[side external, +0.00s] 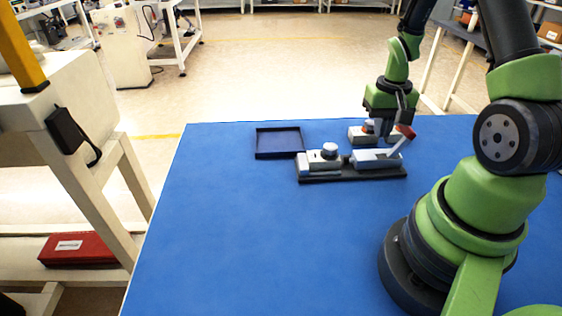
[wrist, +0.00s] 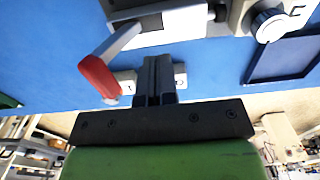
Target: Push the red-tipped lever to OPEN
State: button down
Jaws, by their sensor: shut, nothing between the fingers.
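The lever has a grey arm and a red tip (side external: 405,131). It rises at a slant from a light grey valve body (side external: 372,158) on a dark base plate. In the wrist view the red tip (wrist: 98,78) is left of my gripper (wrist: 158,62), with a visible gap between them. My gripper is shut and empty, pointing down.
A unit with a round grey knob (side external: 330,149) shares the base plate (side external: 340,178), left of the lever. Another small grey unit (side external: 358,133) stands behind. An empty dark blue tray (side external: 279,154) lies further left. The blue table (side external: 230,230) is clear in front.

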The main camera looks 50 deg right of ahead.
notch_tip(320, 180, up, 8)
dwell(0.7)
jog(key=shift+f, duration=0.1)
jog(key=a+r+n+t, duration=0.3)
jog(key=a+r+t, duration=0.1)
jog(key=a+r, duration=0.85)
jog(key=s+a+r+n+t+y, duration=0.2)
jog(key=s+a, duration=0.4)
jog(key=a, duration=0.3)
jog(key=shift+r+t, duration=0.45)
jog(key=shift+t, duration=0.15)
